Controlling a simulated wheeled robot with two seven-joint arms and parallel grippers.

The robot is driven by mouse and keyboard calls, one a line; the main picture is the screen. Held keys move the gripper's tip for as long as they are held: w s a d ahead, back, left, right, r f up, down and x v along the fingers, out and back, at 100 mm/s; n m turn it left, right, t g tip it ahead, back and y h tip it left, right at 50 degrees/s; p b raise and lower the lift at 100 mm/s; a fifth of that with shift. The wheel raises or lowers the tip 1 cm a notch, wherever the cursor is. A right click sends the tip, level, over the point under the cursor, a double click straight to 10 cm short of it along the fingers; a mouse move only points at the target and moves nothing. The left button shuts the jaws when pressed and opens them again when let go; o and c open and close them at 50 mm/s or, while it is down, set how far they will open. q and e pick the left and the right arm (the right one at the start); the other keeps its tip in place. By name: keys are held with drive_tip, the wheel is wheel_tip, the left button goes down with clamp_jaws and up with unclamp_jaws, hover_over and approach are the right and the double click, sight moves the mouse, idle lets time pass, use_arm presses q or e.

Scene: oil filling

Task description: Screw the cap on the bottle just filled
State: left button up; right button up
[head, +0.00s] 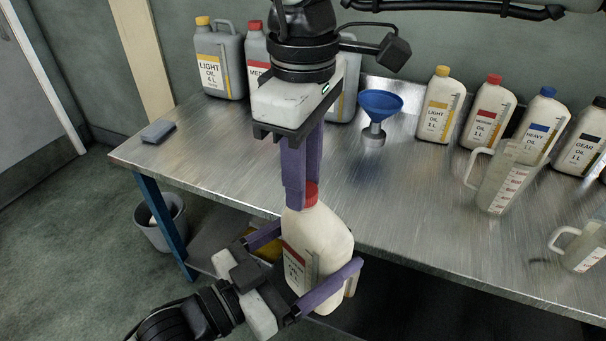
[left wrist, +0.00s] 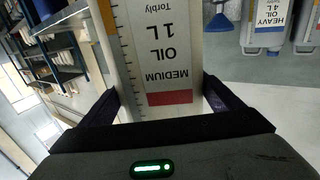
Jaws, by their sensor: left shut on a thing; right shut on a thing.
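The white bottle (head: 318,238) with a red-banded label is held upright in front of the table's front edge. Its label reads MEDIUM OIL 1 L in the left wrist view (left wrist: 160,45). My left gripper (head: 320,246) is shut around the bottle's body, one purple finger on each side. The red cap (head: 311,192) sits at the top of the bottle's neck. My right gripper (head: 303,192) points down from above and is shut on the red cap. Its fingers hide part of the cap, so I cannot tell how far it is threaded on.
A metal table (head: 250,170) carries a blue funnel (head: 379,104), several 1 L bottles at the right, including a yellow-capped one (head: 438,105), large grey cans (head: 219,62) at the back left, and clear jugs (head: 500,178). A grey bin (head: 160,228) stands on the floor.

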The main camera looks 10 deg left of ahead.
drive_tip(key=shift+w, duration=0.1)
drive_tip(key=o, duration=1)
drive_tip(key=shift+r, duration=2.25)
drive_tip(key=shift+c, duration=0.3)
